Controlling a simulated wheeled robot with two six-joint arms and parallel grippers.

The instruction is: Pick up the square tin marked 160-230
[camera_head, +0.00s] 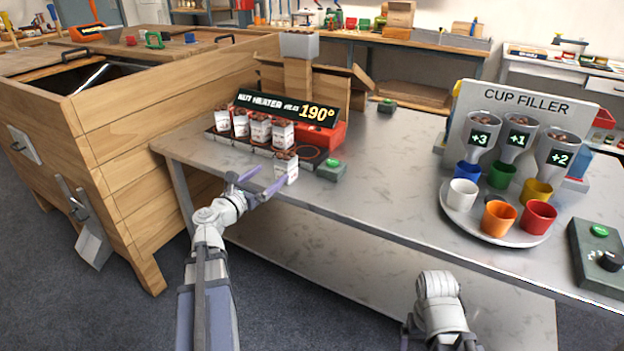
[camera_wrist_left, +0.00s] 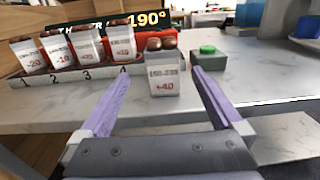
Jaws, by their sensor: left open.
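A small white square tin (camera_head: 287,170) with brown chestnuts on top stands upright on the grey table, in front of the heater's row. In the left wrist view this tin (camera_wrist_left: 163,86) carries a range in small blurred print, which I cannot read surely, and a red number like +40. My left gripper (camera_head: 263,181) is open and empty, its purple fingers pointing at this tin. In the left wrist view the tin shows between and beyond the fingertips, seemingly apart from them. Several similar tins (camera_head: 260,129) stand in the numbered slots behind; their range prints are also unclear. My right gripper's fingers are out of view.
The red nut heater (camera_head: 327,139) reads 190°. A green-button box (camera_head: 331,170) stands close right of the front tin. The cup filler (camera_head: 513,105) and a round tray (camera_head: 470,222) of coloured cups stand at right. The middle of the table is clear.

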